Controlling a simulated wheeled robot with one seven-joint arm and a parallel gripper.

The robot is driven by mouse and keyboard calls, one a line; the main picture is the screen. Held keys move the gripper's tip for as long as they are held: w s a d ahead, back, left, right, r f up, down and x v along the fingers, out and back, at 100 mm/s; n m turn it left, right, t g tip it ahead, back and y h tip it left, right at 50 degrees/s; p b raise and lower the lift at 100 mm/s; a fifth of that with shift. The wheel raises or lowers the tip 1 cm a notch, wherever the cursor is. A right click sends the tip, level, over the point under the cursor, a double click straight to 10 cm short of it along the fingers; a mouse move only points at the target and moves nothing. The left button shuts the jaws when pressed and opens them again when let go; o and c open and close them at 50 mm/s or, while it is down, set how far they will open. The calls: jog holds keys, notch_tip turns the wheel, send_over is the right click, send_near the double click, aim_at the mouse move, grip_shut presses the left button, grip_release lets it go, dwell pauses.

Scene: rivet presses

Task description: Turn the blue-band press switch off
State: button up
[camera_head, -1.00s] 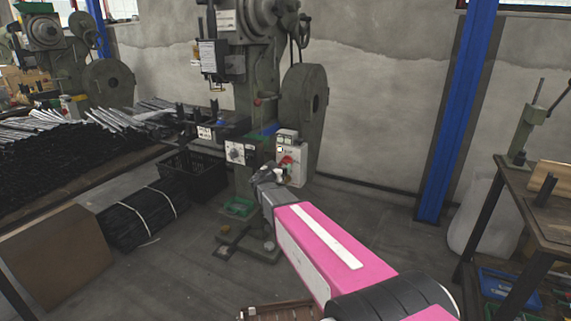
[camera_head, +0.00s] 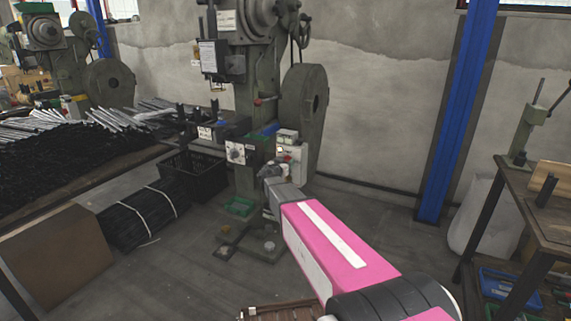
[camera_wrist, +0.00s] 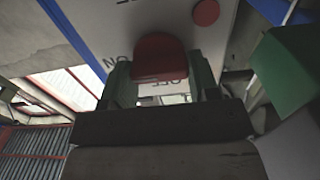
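The near press (camera_head: 258,95) stands at the middle of the head view, with a blue strip on its bed. A white switch box (camera_head: 297,153) is on its right side, partly covered by my gripper (camera_head: 268,170). In the wrist view, a red switch knob (camera_wrist: 160,57) sits on the white panel (camera_wrist: 110,20) with inverted ON and OFF lettering. My gripper's two fingers (camera_wrist: 160,76) stand on either side of the knob, edges close against it. I cannot tell whether they touch or squeeze it. The head view hides the knob and fingertips.
A round red button (camera_wrist: 206,12) is on the same panel. A green block-like part (camera_wrist: 285,70) is close on the right. A second press (camera_head: 60,60) and a table of dark rods (camera_head: 60,150) are on the left. A workbench (camera_head: 540,205) stands right.

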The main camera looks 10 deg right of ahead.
jog(key=shift+n, duration=0.3)
jog(key=n, duration=0.3)
jog(key=shift+n, duration=0.4)
jog(key=n, duration=0.4)
jog(key=shift+w+a, duration=0.1)
jog(key=shift+a+f+n, duration=0.1)
jog(key=shift+n, duration=2.3)
jog(key=shift+f+n, duration=0.1)
jog(key=shift+n, duration=2.3)
jog(key=o, duration=0.9)
jog(key=shift+o, duration=0.2)
